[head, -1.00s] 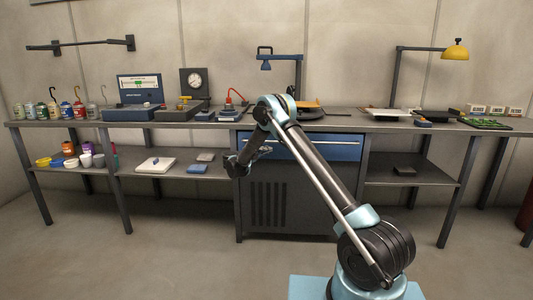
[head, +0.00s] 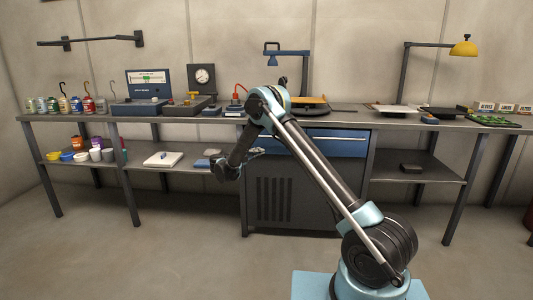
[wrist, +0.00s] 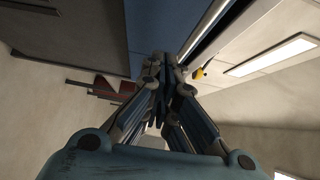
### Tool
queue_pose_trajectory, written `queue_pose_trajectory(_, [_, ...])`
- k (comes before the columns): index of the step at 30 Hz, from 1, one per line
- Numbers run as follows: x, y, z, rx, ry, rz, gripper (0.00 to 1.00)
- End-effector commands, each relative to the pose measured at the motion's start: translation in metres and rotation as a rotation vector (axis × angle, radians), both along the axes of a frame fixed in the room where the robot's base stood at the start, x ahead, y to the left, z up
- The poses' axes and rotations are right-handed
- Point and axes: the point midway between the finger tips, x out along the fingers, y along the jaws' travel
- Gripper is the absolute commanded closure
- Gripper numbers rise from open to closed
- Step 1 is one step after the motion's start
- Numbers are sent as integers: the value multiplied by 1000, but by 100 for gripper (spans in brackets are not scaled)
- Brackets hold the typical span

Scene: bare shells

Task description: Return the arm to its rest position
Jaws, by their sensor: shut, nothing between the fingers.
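My arm rises from its base at the lower right of the head view, bends at an elbow in front of the workbench (head: 345,124), and hangs down to the left. My gripper (head: 257,152) is at the low end of the arm, in front of the bench's cabinet and lower shelf. It is small there and partly merges with the dark wrist. In the wrist view my gripper (wrist: 167,58) has its fingers together at the tips, with nothing seen between them.
The blue drawer (head: 325,145) is behind the arm. Jars (head: 75,104), a pressure gauge (head: 202,76), a blue lamp (head: 288,53) and a yellow lamp (head: 463,47) stand on the bench top. Cups and a white tray (head: 163,159) are on the lower left shelf. The floor in front is clear.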

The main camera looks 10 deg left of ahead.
Motion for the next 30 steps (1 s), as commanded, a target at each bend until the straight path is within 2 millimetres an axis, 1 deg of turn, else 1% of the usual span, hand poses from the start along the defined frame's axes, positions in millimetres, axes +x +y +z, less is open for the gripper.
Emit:
queue_pose_trajectory(2, [2, -2, 9, -6, -7, 11, 100])
queue_pose_trajectory(5, [13, -8, 35, -28, -26, 49, 100])
queue_pose_trajectory(8, [26, -18, 73, -65, -53, 109, 100])
queue_pose_trajectory(9, [32, -22, 90, -82, -65, 138, 100])
queue_pose_trajectory(11, [39, -28, 115, -110, -80, 180, 100])
queue_pose_trajectory(12, [43, -31, 131, -130, -90, 209, 100])
queue_pose_trajectory(18, [56, -50, 205, -234, -121, 349, 100])
queue_pose_trajectory(24, [56, -67, 266, -349, -130, 486, 100])
queue_pose_trajectory(30, [43, -83, 311, -468, -113, 621, 100])
